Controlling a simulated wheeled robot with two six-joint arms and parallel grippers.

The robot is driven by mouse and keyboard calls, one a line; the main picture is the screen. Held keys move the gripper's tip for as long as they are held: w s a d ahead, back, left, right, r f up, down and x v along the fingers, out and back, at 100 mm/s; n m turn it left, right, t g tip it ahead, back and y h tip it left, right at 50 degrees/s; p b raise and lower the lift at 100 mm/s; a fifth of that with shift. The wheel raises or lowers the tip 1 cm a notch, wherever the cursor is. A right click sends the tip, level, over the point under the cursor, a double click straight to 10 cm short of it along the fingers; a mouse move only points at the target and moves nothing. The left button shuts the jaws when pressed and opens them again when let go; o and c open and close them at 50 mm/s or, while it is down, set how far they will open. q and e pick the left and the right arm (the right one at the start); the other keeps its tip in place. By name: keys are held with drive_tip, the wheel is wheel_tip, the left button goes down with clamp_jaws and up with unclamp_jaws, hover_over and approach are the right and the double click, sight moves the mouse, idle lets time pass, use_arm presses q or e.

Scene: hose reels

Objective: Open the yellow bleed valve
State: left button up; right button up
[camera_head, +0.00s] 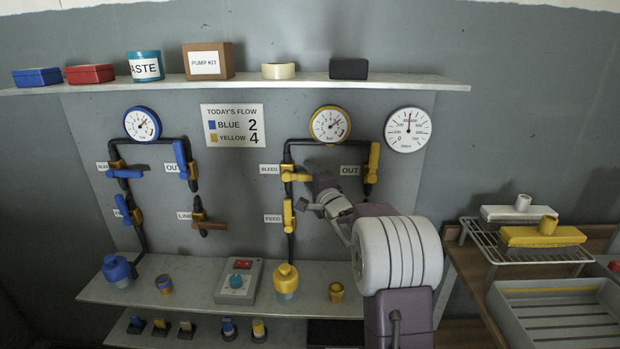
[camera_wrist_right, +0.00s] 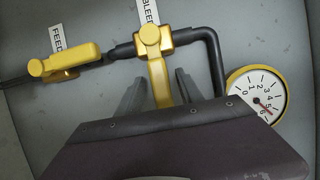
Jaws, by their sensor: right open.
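My right gripper (camera_head: 311,179) is at the handle's right end. The wrist view shows its grey fingers (camera_wrist_right: 161,77) apart, one on each side of the handle, with gaps visible. My left gripper is in neither view.
The yellow feed valve (camera_head: 288,215) is below, its handle along the pipe. The yellow OUT valve (camera_head: 372,165) is close right of my gripper. The yellow gauge (camera_head: 330,124) is above. A shelf (camera_head: 190,280) with a control box (camera_head: 239,281) runs below.

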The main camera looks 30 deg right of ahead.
drive_tip(key=shift+s+r, duration=0.1)
clamp_jaws()
idle(1.3)
